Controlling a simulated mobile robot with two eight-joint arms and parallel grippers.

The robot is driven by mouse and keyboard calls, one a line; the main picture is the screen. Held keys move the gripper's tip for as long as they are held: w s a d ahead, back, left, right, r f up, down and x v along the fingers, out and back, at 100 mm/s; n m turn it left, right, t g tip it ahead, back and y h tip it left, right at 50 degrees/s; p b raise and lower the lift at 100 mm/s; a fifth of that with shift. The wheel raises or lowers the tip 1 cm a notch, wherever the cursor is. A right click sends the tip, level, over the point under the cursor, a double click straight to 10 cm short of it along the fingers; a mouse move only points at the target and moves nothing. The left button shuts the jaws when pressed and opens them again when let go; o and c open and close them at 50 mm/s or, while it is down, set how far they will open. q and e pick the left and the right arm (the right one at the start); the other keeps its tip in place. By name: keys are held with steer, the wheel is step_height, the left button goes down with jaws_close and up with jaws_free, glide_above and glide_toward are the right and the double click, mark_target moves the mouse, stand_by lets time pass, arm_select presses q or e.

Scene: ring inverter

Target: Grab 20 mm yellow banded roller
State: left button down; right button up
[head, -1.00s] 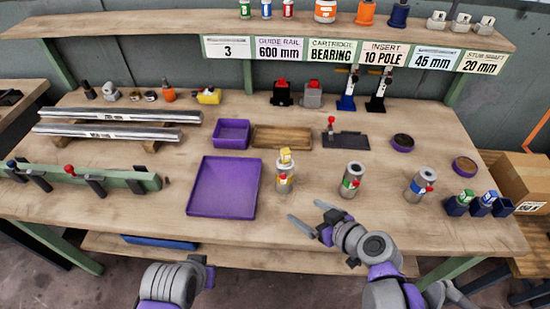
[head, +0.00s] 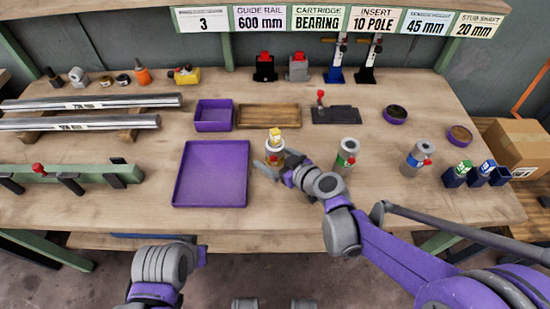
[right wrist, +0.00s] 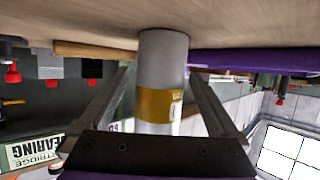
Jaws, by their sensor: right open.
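The yellow banded roller (head: 275,143) stands upright on the bench, just right of the large purple tray (head: 211,201). It is a grey cylinder with a yellow band and a yellow piece at its top. My right gripper (head: 277,168) is at the roller, partly covering its lower body. In the right wrist view, which is upside down, the roller (right wrist: 163,62) stands between the two spread fingers of the gripper (right wrist: 159,76), with gaps on both sides. My left arm's end (head: 196,254) is low at the bench's front; its fingers are not clear.
Behind are a small purple tray (head: 213,118), a wooden tray (head: 268,118) and a dark fixture with a red knob (head: 335,115). Long rails (head: 80,122) lie at left.

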steer(key=shift+x, duration=1.2)
jaws_close()
